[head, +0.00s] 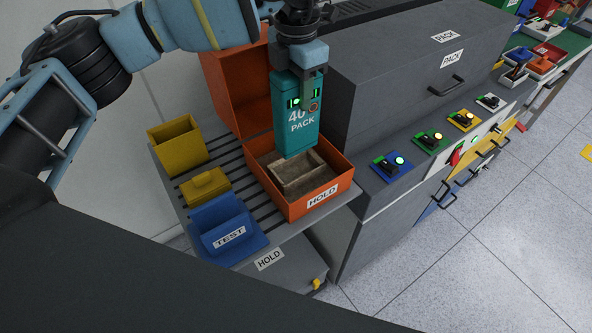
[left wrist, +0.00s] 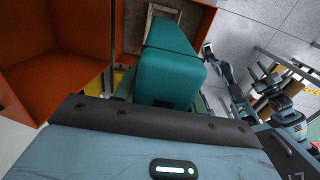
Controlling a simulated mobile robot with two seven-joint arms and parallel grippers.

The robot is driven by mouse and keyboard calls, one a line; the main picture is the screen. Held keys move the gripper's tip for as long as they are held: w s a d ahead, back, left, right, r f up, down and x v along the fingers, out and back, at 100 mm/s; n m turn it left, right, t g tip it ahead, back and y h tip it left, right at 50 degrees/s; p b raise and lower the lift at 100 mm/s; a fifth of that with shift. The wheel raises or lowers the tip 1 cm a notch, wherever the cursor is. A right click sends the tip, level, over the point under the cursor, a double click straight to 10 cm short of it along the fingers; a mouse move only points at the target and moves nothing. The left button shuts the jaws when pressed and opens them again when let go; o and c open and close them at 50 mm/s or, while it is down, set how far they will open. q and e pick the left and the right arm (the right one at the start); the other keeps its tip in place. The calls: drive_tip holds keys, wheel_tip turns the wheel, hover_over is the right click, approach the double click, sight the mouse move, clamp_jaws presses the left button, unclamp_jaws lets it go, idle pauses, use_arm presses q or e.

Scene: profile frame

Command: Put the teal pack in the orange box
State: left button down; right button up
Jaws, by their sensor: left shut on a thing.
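The teal pack (head: 298,128) is a tall block with white lettering, held upright by my left gripper (head: 303,98). In the left wrist view the teal pack (left wrist: 168,75) sits ahead of the gripper, with the orange box (left wrist: 70,40) beyond.
A yellow open bin (head: 178,146), a yellow lidded piece (head: 206,186) and a blue TEST holder (head: 228,236) stand left of the box on a slatted shelf. A grey cabinet (head: 420,70) with coloured switches stands close on the right.

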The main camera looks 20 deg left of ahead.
sight(296, 129)
use_arm(q)
wheel_tip(296, 129, down, 6)
drive_tip(key=shift+f, duration=2.05)
drive_tip(key=c, duration=0.8)
unclamp_jaws()
drive_tip(key=shift+f, duration=0.1)
wheel_tip(296, 129, up, 12)
drive_tip(key=shift+r, duration=0.15)
